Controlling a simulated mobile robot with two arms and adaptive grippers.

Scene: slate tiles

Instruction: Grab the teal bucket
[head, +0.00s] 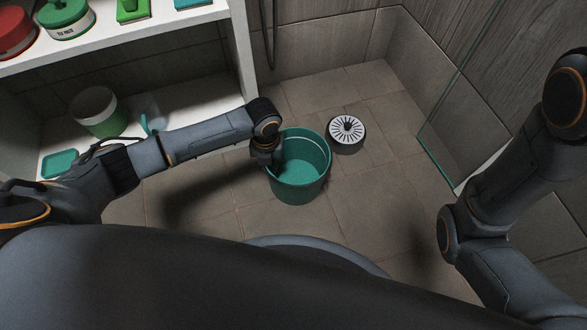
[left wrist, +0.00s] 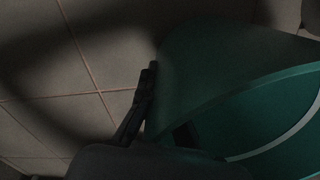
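The teal bucket (head: 298,183) stands upright on the tiled floor in the middle of the head view, its mouth open upward. My left gripper (head: 264,158) is at the bucket's left rim, pointing down, its fingertips mostly hidden. In the left wrist view the bucket (left wrist: 240,100) fills the right side. One dark finger (left wrist: 142,105) lies along the outside of the wall, and a dark part shows inside the rim. Whether the fingers press on the wall is too dark to tell. My right gripper is out of view.
A round white-topped drain-like object (head: 346,131) sits on the floor right of the bucket. A white shelf (head: 150,40) with containers stands at the left. A glass panel (head: 455,85) is at the right. Floor in front of the bucket is clear.

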